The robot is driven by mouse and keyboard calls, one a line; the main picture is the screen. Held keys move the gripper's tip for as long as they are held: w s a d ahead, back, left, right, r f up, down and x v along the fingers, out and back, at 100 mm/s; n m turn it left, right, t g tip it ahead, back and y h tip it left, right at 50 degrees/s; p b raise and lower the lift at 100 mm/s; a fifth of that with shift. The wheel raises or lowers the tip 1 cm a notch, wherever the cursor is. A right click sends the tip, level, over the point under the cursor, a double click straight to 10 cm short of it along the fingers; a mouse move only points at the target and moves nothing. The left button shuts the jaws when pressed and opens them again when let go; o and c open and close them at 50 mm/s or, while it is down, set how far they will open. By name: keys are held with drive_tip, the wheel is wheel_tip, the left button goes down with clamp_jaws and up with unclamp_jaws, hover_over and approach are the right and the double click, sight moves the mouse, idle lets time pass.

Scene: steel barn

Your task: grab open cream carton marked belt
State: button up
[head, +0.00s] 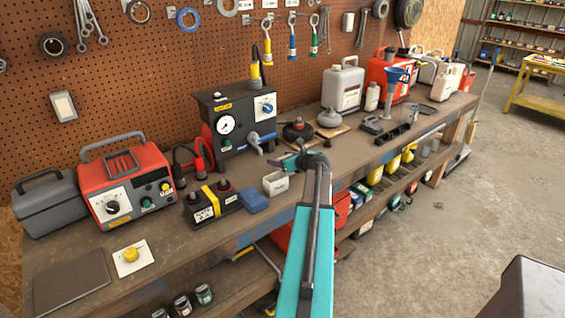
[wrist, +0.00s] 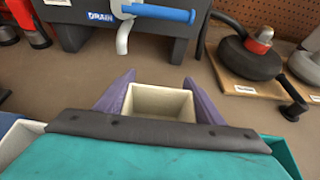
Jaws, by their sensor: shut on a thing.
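An open cream carton (wrist: 160,101) sits between the two purple fingers of my gripper (wrist: 158,98) in the wrist view, with its open top facing the camera. The fingers press on its left and right sides. No marking on it is readable. In the head view my gripper (head: 297,161) is over the workbench, and the held carton is hidden there by my arm. A second open pale carton (head: 275,183) stands left of the gripper, next to a blue block. It also shows at the left edge of the wrist view (wrist: 18,141).
A black gauge box (head: 230,125) marked drain, with a blue-handled lever, stands just behind. A dark round-based item (wrist: 247,57) lies on a board to the right. A blue block (head: 254,201) and a black battery-like box (head: 211,207) are to the left. The workbench's front edge is close.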

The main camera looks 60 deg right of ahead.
wheel_tip(320, 180, up, 10)
drive_tip(key=b, duration=0.1)
idle(0.6)
